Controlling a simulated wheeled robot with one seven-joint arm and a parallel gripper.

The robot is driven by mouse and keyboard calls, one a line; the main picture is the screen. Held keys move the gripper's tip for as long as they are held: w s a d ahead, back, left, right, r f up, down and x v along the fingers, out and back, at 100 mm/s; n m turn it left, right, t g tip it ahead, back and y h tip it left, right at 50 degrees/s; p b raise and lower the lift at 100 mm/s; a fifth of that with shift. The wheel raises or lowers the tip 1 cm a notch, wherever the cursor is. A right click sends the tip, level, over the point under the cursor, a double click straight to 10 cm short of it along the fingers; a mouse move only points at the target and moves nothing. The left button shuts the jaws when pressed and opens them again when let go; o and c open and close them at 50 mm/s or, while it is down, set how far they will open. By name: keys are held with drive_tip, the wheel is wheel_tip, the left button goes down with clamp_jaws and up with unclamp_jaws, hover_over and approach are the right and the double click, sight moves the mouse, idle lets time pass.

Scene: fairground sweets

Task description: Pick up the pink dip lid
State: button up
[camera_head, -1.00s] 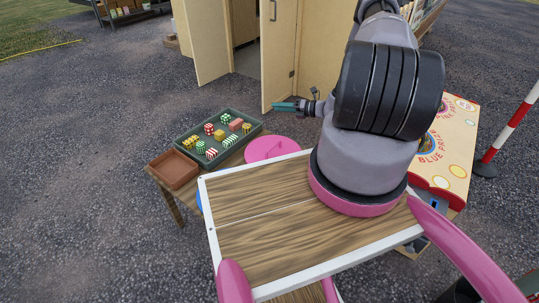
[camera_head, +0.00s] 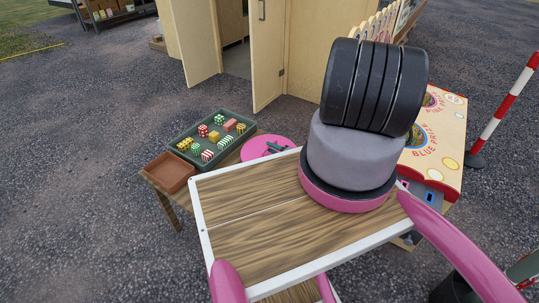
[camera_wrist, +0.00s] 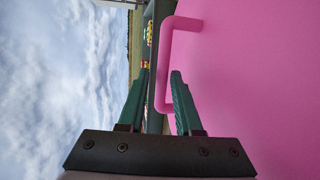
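The pink dip lid (camera_head: 253,149) is a round pink disc on the low wooden table, partly covered by my gripper (camera_head: 276,147). In the wrist view the lid (camera_wrist: 260,75) fills the right side, and its bar-shaped pink handle (camera_wrist: 163,62) stands out from it. My gripper (camera_wrist: 160,80) is open, with two green fingers apart. The near end of the handle shows between the fingers, one finger on its outer side and one on the lid side. I see no grip on it, and cannot tell whether a finger touches.
A green tray (camera_head: 174,143) of striped and spotted sweets boxes and an empty brown tray (camera_head: 168,173) stand left of the lid. My wooden-topped base is close in front. A wooden booth with an open door (camera_head: 268,55) stands behind, and a prize board (camera_head: 437,150) at right.

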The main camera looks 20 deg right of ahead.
sight(263, 146)
drive_tip(key=x, duration=0.5)
drive_tip(key=shift+a+f, duration=0.2)
drive_tip(key=shift+a, duration=0.2)
clamp_jaws()
drive_tip(key=shift+s, duration=0.1)
idle(0.9)
